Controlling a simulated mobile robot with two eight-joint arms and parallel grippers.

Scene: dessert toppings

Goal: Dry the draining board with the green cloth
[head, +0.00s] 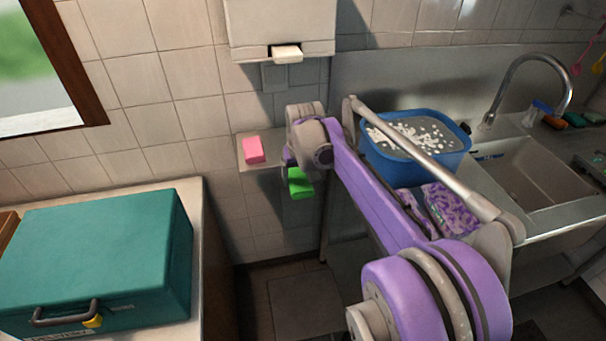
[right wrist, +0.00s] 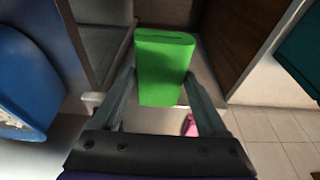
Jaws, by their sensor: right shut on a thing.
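My right gripper (head: 299,172) is shut on the green cloth (head: 301,187), which looks like a folded, block-shaped piece. It hangs in the air left of the sink unit. In the right wrist view the green cloth (right wrist: 165,65) sits between the two fingers (right wrist: 160,78). The steel draining board (head: 478,205) lies left of the sink basin, partly hidden behind my right arm. A blue tub (head: 425,167) with grey water and white foam stands on it. A purple patterned cloth (head: 452,206) lies in front of the tub. My left gripper is not in view.
A pink block (head: 254,149) lies on a small wall ledge left of my right gripper. A teal case (head: 100,255) stands on the left counter. The sink basin (head: 530,172) and tap (head: 525,66) are at right. Open floor (head: 300,300) lies between the counters.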

